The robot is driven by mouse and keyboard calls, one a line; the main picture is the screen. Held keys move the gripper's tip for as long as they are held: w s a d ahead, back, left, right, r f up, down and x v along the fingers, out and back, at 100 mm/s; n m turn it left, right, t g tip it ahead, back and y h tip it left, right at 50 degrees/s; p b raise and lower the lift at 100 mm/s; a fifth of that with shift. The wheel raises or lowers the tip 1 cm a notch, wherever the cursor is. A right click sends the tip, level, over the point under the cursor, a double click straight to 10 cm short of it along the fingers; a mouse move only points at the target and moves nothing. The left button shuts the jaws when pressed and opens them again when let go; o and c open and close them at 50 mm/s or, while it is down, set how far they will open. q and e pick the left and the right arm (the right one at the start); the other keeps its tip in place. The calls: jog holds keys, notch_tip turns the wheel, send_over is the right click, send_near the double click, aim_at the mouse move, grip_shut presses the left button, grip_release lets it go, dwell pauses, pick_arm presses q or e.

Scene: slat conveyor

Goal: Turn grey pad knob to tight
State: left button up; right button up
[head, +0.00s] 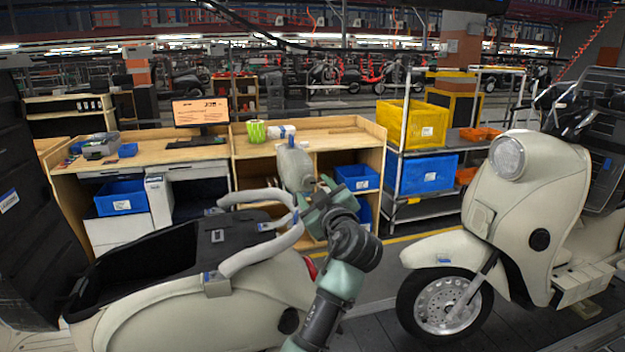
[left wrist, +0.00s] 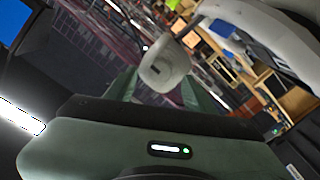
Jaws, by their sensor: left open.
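A light grey upright pad (head: 295,168) with a small blue mark near its top stands behind the curved grab rail of the near scooter. My left gripper (head: 318,190) is close to the pad's right side, its arm rising from the bottom of the head view. In the left wrist view, a pale rounded piece (left wrist: 165,66) with a small dark mark shows beyond and between the two green fingers of my gripper (left wrist: 163,90). The fingers are apart, with nothing held. I cannot make out the knob separately or read its setting. My right gripper is not in view.
The pale grab rail (head: 262,246) curves over the near scooter's body (head: 190,310), close to my left gripper. Another cream scooter (head: 525,200) stands at right. A wooden bench (head: 335,140) and a rack with yellow (head: 412,125) and blue bins (head: 425,175) stand behind.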

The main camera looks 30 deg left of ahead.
aim_at(309, 182)
pick_arm(q)
jog(key=shift+p+x, duration=0.3)
jog(key=shift+x, duration=0.65)
jog(key=shift+w+a, duration=0.1)
jog(key=shift+w, duration=0.05)
jog(key=shift+c, duration=0.3)
grip_shut()
